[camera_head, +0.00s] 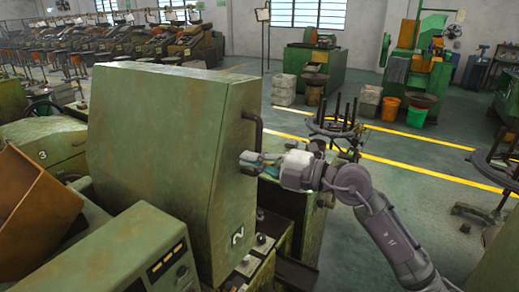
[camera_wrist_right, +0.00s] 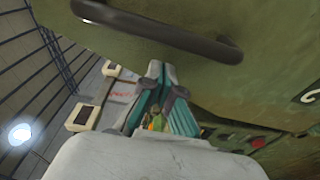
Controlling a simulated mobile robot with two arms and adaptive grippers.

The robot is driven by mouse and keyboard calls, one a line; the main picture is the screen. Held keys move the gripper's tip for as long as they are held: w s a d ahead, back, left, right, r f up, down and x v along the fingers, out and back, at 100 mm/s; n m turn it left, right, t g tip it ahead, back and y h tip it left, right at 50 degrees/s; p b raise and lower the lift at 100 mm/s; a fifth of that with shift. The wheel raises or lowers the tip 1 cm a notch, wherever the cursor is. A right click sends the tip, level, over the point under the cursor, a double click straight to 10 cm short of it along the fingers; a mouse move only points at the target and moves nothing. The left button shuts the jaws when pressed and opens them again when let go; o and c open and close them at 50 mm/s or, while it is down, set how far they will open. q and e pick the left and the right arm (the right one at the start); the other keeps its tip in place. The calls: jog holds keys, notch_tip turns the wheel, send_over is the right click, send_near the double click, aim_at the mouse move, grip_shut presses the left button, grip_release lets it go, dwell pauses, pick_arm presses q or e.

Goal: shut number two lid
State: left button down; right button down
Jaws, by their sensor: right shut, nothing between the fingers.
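The number two lid (camera_head: 165,150) is a large worn green cover standing high and raised in the middle of the head view, with a white 2 low on its right side. Its dark bar handle (camera_head: 257,130) is on the right edge; the handle also crosses the top of the right wrist view (camera_wrist_right: 155,28). My right gripper (camera_head: 250,162) is shut and empty, just below the handle and close to the lid's side; I cannot tell whether it touches the lid. Its fingers show together in the wrist view (camera_wrist_right: 163,90). My left gripper is not in view.
A control panel (camera_head: 165,262) with buttons stands at the lower front. A machine marked 3 (camera_head: 43,155) and a rusty brown bin (camera_head: 30,210) are at left. A dark wheeled stand (camera_head: 340,128) is behind my right arm.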

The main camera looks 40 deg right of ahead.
jog(key=shift+d+f, duration=0.1)
jog(key=shift+d, duration=1)
jog(key=shift+w, duration=0.1)
